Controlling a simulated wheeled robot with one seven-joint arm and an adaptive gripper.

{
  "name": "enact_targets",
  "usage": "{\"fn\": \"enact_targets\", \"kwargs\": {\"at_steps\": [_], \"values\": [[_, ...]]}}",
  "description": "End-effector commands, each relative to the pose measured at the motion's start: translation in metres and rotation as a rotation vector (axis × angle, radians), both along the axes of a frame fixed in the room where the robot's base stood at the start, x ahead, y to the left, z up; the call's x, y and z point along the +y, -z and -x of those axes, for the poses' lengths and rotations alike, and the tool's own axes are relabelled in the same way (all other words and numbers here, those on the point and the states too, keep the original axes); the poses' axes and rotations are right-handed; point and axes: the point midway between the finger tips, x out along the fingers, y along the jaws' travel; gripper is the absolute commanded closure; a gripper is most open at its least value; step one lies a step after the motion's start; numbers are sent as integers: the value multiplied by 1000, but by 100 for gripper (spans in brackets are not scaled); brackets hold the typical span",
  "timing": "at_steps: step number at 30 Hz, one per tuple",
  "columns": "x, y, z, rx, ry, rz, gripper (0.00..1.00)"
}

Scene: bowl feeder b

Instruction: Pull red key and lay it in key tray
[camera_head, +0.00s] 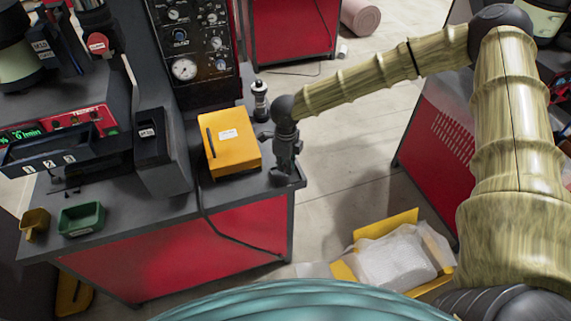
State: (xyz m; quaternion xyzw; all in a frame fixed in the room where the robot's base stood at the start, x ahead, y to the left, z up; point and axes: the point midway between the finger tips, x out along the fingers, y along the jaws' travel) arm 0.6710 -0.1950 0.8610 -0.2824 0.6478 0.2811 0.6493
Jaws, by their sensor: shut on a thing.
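My gripper (284,174) points down at the right corner of the grey workbench (232,192), just right of the yellow box (232,140). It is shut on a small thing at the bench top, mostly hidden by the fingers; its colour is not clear. I cannot make out a red key elsewhere. A small green tray (82,219) and a smaller ochre tray (35,224) stand at the bench's front left. Both look empty, and I cannot tell which is the key tray.
A tall gauge panel (190,40) stands behind the yellow box. A dark bin (163,155) and a feeder unit with a green display (22,132) fill the left. A dark cable (205,205) hangs over the front edge. An open carton (400,255) lies on the floor.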

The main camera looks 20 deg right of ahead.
Motion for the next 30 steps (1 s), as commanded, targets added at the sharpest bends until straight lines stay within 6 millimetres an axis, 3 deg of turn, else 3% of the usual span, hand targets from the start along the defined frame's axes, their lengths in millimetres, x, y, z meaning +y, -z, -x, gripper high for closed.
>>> {"fn": "enact_targets", "kwargs": {"at_steps": [5, 6, 10, 22, 30], "values": [[0, 3, 0, 0, 0, 0, 100], [0, 3, 0, 0, 0, 0, 89], [0, 3, 0, 0, 0, 0, 68], [0, -2, 0, -1, 0, 0, 68], [0, -38, -1, -4, -1, 1, 68]]}}
